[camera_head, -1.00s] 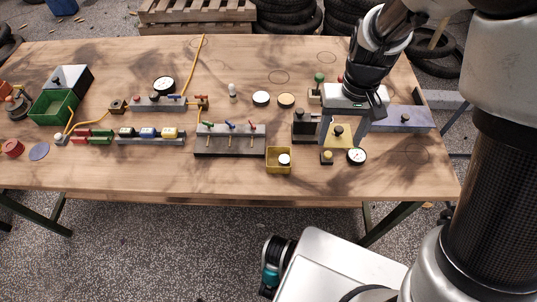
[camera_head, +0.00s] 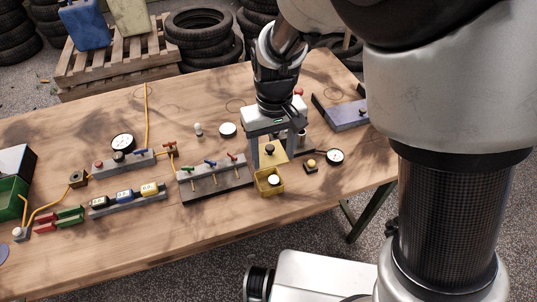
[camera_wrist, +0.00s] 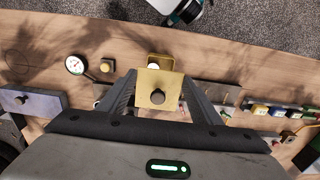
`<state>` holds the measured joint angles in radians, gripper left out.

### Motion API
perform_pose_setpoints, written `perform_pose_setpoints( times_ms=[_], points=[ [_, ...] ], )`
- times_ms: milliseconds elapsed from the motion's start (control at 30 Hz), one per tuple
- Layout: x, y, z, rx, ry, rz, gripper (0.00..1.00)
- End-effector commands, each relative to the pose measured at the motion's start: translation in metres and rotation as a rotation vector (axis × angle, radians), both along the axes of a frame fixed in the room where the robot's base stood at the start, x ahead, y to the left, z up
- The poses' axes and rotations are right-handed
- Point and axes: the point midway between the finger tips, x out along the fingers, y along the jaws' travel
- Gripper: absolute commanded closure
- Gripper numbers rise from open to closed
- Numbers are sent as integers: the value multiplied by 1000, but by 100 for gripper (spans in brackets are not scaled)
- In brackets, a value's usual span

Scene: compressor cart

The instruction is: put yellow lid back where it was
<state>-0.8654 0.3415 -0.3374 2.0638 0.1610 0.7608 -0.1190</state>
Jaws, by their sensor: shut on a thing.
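The yellow lid (camera_head: 274,157) is a flat square plate with a dark knob. My gripper (camera_head: 272,154) is shut on it, with one finger at each side. In the wrist view, the lid (camera_wrist: 148,82) sits between the fingers and faces the camera, knob in the middle. The small open yellow box (camera_head: 262,188) stands on the table just in front of the lid, with a white-topped piece inside. In the wrist view, the box's rim (camera_wrist: 151,56) shows just beyond the lid. The exact height of the lid over the table is hard to tell.
A grey rack with coloured levers (camera_head: 215,184) stands close left of the box. A small block with a yellow button (camera_head: 311,167) and a round gauge (camera_head: 335,157) are to its right. A white round piece (camera_head: 228,130) lies behind. The table's front strip is clear.

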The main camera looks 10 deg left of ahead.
Motion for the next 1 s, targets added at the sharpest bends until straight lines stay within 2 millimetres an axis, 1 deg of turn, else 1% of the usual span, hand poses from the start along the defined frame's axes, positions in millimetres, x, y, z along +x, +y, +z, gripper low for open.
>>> perform_pose_setpoints(
  times_ms=[67, 300, 400, 567, 733, 800, 1000],
  points=[
    [0, 1, -5, -1, 1, 2, 63],
    [-1, 0, -48, -3, 3, 3, 63],
    [-1, 1, -59, -1, 2, 3, 63],
    [-1, 1, -71, -1, 1, 2, 63],
    [-1, 1, -96, -2, 3, 2, 63],
    [0, 1, -100, -1, -1, 3, 63],
    [0, 1, -100, 1, -1, 3, 63]
  ],
)
